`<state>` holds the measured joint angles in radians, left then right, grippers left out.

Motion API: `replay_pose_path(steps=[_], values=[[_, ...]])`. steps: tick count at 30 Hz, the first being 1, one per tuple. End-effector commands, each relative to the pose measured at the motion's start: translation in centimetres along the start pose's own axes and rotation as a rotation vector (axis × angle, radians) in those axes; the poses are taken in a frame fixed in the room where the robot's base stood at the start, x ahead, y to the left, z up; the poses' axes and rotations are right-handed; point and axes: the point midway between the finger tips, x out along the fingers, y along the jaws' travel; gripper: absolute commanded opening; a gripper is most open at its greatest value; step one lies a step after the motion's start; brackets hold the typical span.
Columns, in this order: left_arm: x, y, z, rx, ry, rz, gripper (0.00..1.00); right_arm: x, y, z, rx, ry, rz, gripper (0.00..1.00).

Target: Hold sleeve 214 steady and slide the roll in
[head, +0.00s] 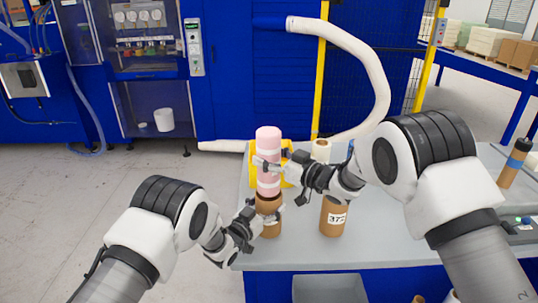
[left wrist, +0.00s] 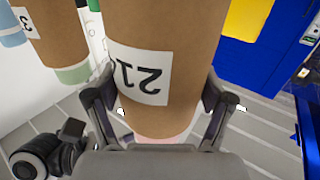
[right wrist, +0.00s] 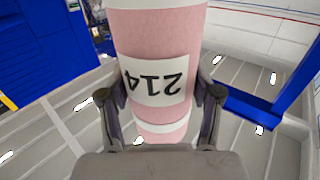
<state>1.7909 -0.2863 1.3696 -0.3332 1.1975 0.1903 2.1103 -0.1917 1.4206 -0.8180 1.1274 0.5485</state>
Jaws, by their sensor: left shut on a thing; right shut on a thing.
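A pink roll (head: 268,143) with white bands stands upright over the mouth of a brown cardboard sleeve (head: 268,203) near the table's left edge. My right gripper (head: 271,167) is shut around the roll, whose label reads 214 in the right wrist view (right wrist: 155,85). My left gripper (head: 264,218) is shut around the sleeve. In the left wrist view, the sleeve (left wrist: 190,50) shows a label with 21 and a partly hidden last digit. Pink shows just past the sleeve's end there. Whether the roll's lower end is inside the sleeve I cannot tell.
A brown sleeve labelled 372 (head: 333,217) stands to the right on the grey table (head: 390,246). A yellow piece (head: 253,160) is behind the roll, with a pale roll (head: 321,150) nearby. A grey bin (head: 328,289) is at the front. A brown tube (head: 514,162) stands far right.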

Motion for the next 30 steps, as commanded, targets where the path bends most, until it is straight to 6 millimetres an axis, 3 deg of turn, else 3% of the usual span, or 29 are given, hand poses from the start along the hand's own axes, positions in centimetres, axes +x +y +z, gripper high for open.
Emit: replay_pose_path(steps=[30], values=[[0.0, 0.0, 0.0, 0.000, 0.001, 0.000, 0.43, 0.0, 0.0, 3.1, 0.001, 0.000, 0.001, 0.35]])
